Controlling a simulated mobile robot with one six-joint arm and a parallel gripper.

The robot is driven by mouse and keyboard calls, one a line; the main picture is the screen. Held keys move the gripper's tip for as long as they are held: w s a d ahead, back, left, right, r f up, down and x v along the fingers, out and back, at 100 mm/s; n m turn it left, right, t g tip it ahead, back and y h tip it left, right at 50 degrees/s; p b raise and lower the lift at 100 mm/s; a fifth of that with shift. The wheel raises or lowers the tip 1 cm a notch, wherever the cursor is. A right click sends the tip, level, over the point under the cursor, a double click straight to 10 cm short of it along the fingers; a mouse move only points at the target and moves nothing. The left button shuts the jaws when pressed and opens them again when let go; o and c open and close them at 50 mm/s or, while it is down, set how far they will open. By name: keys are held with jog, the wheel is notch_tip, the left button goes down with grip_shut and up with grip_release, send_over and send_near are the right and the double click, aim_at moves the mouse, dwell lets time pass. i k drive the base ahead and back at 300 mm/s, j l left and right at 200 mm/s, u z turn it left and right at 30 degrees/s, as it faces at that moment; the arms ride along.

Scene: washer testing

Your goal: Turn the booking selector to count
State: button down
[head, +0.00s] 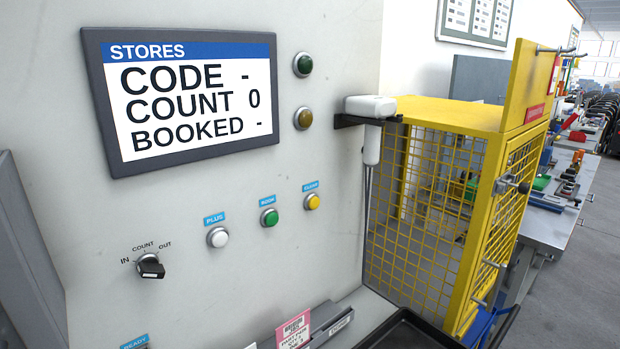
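The booking selector (151,266) is a small black knob on the pale grey panel (210,290), at the lower left in the head view. Printed marks IN, COUNT and OUT run in an arc from its left over its top to its upper right. I cannot tell clearly which mark the knob points at. The screen (190,98) above reads STORES, CODE -, COUNT 0 and BOOKED -. My gripper is not in view.
White PLUS (218,237), green BOOK (269,217) and yellow (312,201) buttons sit right of the selector. A white scanner (370,107) hangs on a bracket at the panel's right edge. A yellow mesh cage (425,190) stands beyond. A black tray (410,330) is below.

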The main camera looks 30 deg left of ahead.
aim_at(149, 267)
jog(key=u, duration=2.15)
jog(key=j+z, duration=0.2)
jog(key=j, duration=0.15)
jog(key=k+j+z, duration=0.15)
jog(key=j, duration=0.15)
jog(key=k+j+z, duration=0.2)
jog(key=j, duration=0.15)
jog(key=i, duration=0.1)
